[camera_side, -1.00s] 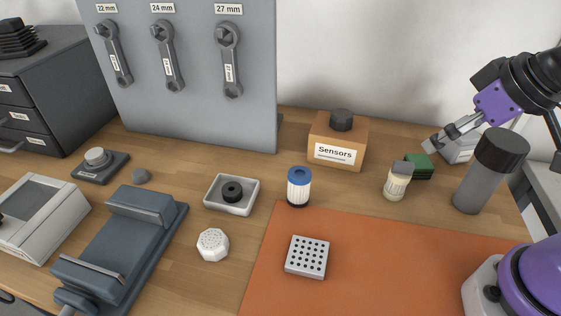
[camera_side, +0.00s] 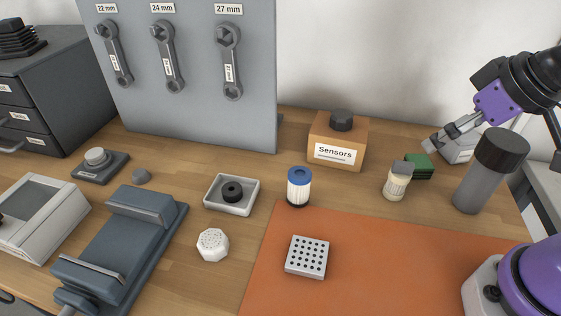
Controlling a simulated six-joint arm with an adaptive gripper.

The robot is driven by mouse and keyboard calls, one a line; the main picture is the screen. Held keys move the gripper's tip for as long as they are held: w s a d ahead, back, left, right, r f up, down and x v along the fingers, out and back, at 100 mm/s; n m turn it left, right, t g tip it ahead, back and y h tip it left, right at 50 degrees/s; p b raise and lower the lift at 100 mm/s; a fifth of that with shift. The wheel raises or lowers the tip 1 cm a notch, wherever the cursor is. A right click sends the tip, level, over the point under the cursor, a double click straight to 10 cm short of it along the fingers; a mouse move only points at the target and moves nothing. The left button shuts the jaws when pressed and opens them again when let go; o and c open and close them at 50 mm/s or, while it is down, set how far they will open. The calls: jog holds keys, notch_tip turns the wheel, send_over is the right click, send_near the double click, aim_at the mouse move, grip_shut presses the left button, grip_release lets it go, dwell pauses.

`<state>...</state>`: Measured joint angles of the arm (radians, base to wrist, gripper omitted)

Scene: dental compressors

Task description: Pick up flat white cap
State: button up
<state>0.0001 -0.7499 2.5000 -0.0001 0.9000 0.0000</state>
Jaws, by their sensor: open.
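A white faceted cap (camera_side: 213,245) with small holes in its top lies on the wooden table, left of the orange mat; it is the only white cap-like piece I see. My gripper (camera_side: 433,142) is open and empty at the upper right. It is raised near the back of the table, beside the grey cylinder and above the green blocks, far to the right of the white cap. Nothing hides the cap.
A perforated grey block (camera_side: 307,257) sits on the orange mat (camera_side: 400,255). A blue-topped filter (camera_side: 299,187), a tray (camera_side: 232,209) with a black ring, a vise (camera_side: 125,245), a cream-bodied part (camera_side: 396,184) and a tall grey cylinder (camera_side: 482,180) stand around.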

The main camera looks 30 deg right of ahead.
jog(key=n+g+y, duration=0.3)
jog(key=n+y, duration=0.1)
jog(key=n, duration=0.7)
send_over(214, 239)
jog(key=s+d, duration=0.2)
jog(key=f, duration=1.2)
jog(key=shift+w+d, duration=0.2)
jog(key=x, duration=0.5)
jog(key=shift+w+a+f, duration=0.15)
jog(key=shift+w+a, duration=0.05)
jog(key=shift+a, duration=0.1)
jog(key=c, duration=1.2)
